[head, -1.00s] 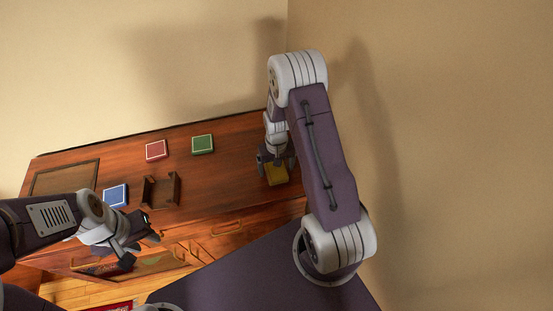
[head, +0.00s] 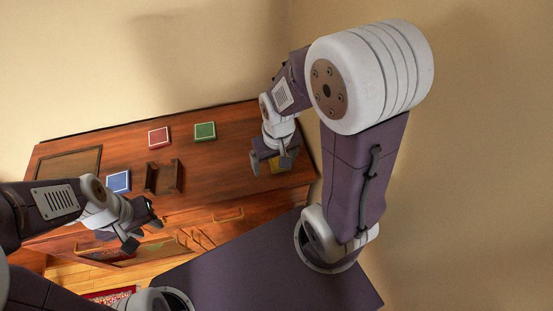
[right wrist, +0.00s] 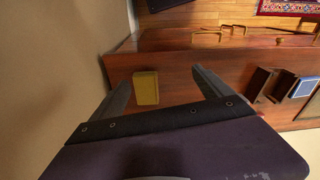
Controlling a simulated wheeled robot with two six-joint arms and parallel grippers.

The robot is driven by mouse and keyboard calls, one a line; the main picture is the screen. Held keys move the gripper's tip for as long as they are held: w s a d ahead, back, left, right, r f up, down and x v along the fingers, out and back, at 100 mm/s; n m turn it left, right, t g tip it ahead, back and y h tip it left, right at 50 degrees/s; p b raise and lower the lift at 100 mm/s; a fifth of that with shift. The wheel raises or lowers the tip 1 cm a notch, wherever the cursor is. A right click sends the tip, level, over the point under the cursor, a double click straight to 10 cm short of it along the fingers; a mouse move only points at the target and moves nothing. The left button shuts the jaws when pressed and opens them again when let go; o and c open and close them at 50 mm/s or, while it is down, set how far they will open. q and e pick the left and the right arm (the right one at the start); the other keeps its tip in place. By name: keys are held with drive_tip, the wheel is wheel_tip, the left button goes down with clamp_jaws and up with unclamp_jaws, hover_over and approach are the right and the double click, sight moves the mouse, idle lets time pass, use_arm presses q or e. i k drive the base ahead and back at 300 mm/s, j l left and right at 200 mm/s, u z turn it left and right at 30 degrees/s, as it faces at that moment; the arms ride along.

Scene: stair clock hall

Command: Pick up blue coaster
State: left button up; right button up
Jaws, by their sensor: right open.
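The blue coaster (head: 118,181) lies flat on the wooden cabinet top, left of a small brown wooden holder (head: 164,177). In the right wrist view the blue coaster (right wrist: 303,87) is at the right edge, beside the holder (right wrist: 262,86). My left gripper (head: 143,226) is open and empty near the cabinet's front edge, in front of the blue coaster and holder. My right gripper (head: 273,160) is open and empty above the right end of the cabinet top. A yellow coaster (right wrist: 146,88) shows between its fingers in the right wrist view, apart from them.
A red coaster (head: 158,137) and a green coaster (head: 205,132) lie farther back on the cabinet top (head: 225,160). A dark framed panel (head: 68,165) is at its left end. Walls stand behind and to the right. The middle of the top is clear.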

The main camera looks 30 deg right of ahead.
sight(120, 182)
drive_tip(key=j+u, duration=0.55)
drive_tip(key=i+u, duration=0.1)
drive_tip(key=u, duration=0.4)
drive_tip(key=i+l+u, duration=0.1)
drive_tip(key=u, duration=0.4)
drive_tip(key=i+l+u, duration=0.1)
drive_tip(key=u, duration=0.35)
